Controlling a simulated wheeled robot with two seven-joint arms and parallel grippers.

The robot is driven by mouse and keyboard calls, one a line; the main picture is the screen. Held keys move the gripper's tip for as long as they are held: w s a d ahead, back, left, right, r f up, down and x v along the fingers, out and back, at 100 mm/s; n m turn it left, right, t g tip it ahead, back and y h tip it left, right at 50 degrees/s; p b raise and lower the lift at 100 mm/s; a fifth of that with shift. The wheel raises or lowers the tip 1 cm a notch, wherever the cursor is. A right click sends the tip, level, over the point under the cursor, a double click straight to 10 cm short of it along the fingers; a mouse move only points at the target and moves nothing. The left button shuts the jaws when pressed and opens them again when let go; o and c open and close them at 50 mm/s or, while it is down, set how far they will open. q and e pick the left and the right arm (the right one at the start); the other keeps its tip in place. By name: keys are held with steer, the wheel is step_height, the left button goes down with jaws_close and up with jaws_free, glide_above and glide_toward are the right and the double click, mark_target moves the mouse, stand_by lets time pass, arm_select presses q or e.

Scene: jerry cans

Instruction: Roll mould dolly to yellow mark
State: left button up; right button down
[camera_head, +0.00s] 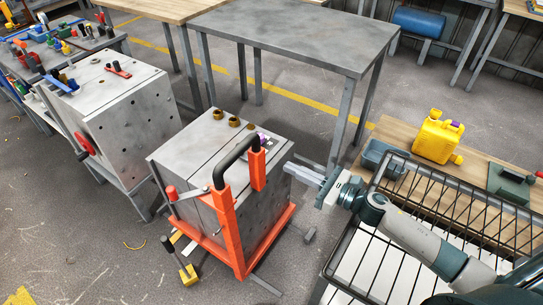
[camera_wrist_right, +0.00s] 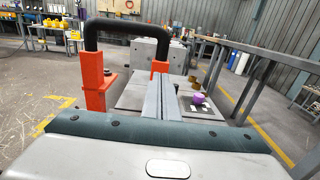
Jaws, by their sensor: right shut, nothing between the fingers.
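The mould dolly has an orange frame (camera_head: 226,232) and carries a grey metal mould block (camera_head: 190,150) with brass fittings on top. Its black push handle (camera_head: 234,152) joins two orange posts; the handle also shows in the right wrist view (camera_wrist_right: 128,27). My right gripper (camera_head: 292,168) is shut and empty, pointing left just right of the handle. In the right wrist view its closed fingers (camera_wrist_right: 168,98) point toward the handle; I cannot tell whether they touch anything. A yellow patch (camera_head: 20,297) lies on the floor at the bottom left. My left gripper is out of view.
Another mould block (camera_head: 110,105) stands on a stand at the left. A grey table (camera_head: 300,32) is behind the dolly. A wire basket (camera_head: 400,235) and a bench with a yellow jerry can (camera_head: 438,137) are at the right. Floor in front of the dolly is mostly clear.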

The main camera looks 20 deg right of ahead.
mark_target(261, 154)
steer(key=p+x, duration=0.1)
steer(key=x, duration=0.5)
steer(key=shift+w+a+r+p, duration=0.1)
steer(key=shift+w+a+p, duration=0.1)
steer(key=shift+p, duration=0.2)
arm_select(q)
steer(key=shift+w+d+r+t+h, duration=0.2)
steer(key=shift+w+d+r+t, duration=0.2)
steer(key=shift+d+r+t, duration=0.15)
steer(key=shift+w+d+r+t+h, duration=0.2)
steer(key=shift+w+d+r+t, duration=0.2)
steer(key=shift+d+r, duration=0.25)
arm_select(e)
steer(key=shift+w+a, duration=0.45)
steer(key=shift+w, duration=0.1)
